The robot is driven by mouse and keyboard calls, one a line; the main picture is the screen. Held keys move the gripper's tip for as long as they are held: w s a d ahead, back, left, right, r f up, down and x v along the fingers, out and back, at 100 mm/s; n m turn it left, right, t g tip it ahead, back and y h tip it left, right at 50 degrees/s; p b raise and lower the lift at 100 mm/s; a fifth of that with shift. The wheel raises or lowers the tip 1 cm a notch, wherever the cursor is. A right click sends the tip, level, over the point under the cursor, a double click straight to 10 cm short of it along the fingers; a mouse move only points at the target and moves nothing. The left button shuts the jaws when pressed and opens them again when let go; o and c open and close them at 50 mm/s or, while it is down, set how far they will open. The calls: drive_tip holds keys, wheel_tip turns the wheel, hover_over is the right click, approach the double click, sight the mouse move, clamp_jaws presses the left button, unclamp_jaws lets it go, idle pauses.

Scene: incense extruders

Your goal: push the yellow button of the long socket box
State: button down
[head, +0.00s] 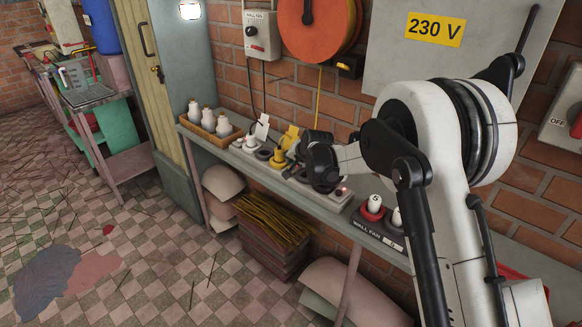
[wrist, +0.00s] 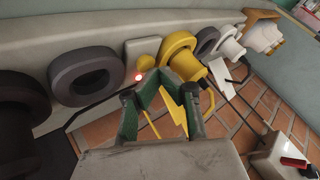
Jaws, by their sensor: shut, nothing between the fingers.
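The long socket box (head: 332,200) lies along the wall shelf. In the wrist view its pale body (wrist: 100,38) crosses the upper left, with a dark and a grey socket ring on it. The yellow button (wrist: 148,61) is small and round, on a pale square plate between the grey ring and the yellow plug (wrist: 176,48). My gripper (wrist: 157,76) is shut and empty. Its green fingertips appear just below the button; I cannot tell whether they touch it. In the head view my dark gripper (head: 322,165) is over the box and hides its middle.
A red light (wrist: 138,77) glows by the fingertips. A white plug (wrist: 229,47) and a wooden tray (head: 207,132) of white bottles stand farther along the shelf. A "WALL FAN" block (head: 377,229) stands at the shelf's near end. Cables hang from the wall.

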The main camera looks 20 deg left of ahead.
drive_tip(key=shift+f, duration=0.1)
idle(0.4)
drive_tip(key=shift+f+b, duration=0.4)
drive_tip(key=shift+b, duration=0.1)
drive_tip(key=shift+r, duration=0.5)
drive_tip(key=shift+r+p, duration=1.15)
drive_tip(key=shift+r, duration=1.85)
